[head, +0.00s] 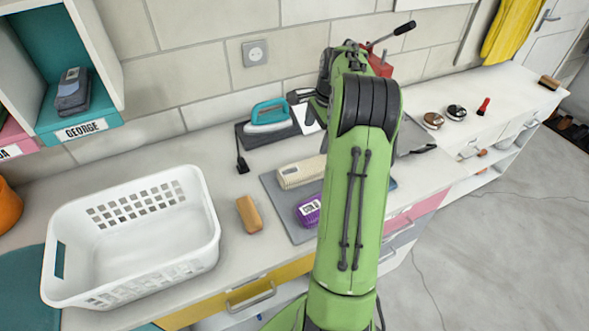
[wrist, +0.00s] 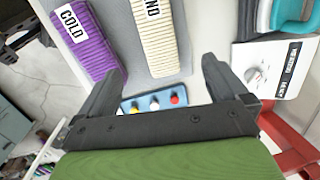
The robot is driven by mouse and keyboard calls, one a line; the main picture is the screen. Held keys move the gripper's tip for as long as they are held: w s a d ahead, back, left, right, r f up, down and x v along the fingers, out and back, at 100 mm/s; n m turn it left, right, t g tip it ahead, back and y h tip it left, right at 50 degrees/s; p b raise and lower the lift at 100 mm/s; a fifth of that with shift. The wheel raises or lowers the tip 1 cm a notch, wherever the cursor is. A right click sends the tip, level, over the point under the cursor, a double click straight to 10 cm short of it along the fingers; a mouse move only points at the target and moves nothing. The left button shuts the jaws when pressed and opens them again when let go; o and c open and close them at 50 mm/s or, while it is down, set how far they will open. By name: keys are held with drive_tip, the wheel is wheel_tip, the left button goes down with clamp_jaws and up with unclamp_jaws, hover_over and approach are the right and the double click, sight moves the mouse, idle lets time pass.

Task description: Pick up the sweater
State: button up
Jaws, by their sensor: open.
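Two folded knit garments lie side by side on a grey mat (head: 278,205); I cannot tell which is the sweater. The cream one (head: 300,172) has a label partly reading "ND" in the wrist view (wrist: 155,40). The purple one (head: 308,208) is labelled "COLD" in the wrist view (wrist: 85,40). My arm hides their right side in the head view. My gripper (wrist: 163,67) is open, with nothing between its fingers. In the wrist view, the cream garment is ahead of the fingers and the purple one beyond the left finger.
A white laundry basket (head: 135,270) stands on the counter at left, with a tan brush (head: 249,214) beside it. A teal iron (head: 267,117) sits behind the mat. A cubby labelled "GEORGE" holds a grey folded item (head: 73,92).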

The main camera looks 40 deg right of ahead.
sight(309, 166)
drive_tip(key=f, duration=0.5)
drive_tip(key=w+f+b, duration=0.1)
drive_tip(key=f, duration=0.4)
drive_tip(key=w+f+b, duration=0.1)
drive_tip(key=f, duration=0.4)
drive_tip(key=shift+a, duration=0.4)
drive_tip(key=c, duration=1.3)
drive_tip(key=shift+o, duration=0.2)
wheel_tip(309, 166, up, 10)
drive_tip(key=shift+r+p, duration=0.1)
drive_tip(key=shift+p, duration=0.55)
